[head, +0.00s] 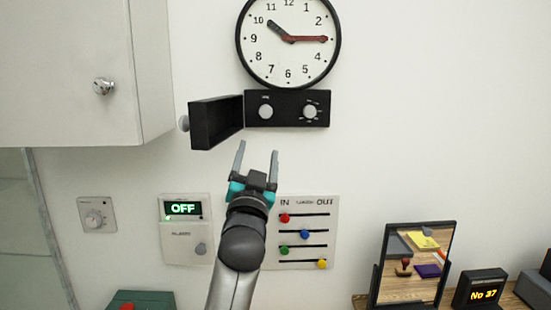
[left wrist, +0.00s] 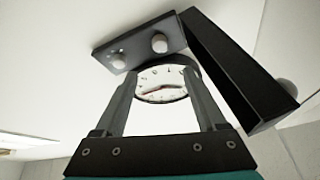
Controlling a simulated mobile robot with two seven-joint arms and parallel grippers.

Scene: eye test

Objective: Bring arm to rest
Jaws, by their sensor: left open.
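My left gripper (head: 257,160) is open and empty in the head view, raised in front of the wall below a black control box. Its two fingers also show in the left wrist view (left wrist: 163,95), spread apart with nothing between them. The black control box (head: 287,108) has two silver knobs, and its black door (head: 216,122) stands open to the left. The box (left wrist: 139,44) and the open door (left wrist: 237,75) also show in the left wrist view, beyond the fingertips. My right gripper is in neither view.
A round clock (head: 288,42) hangs above the box. A white cabinet (head: 70,75) juts out at upper left. On the wall are a dial (head: 96,214), an OFF display panel (head: 185,228) and a slider board (head: 318,212). A mirror (head: 415,265) and a number display (head: 480,290) stand at lower right.

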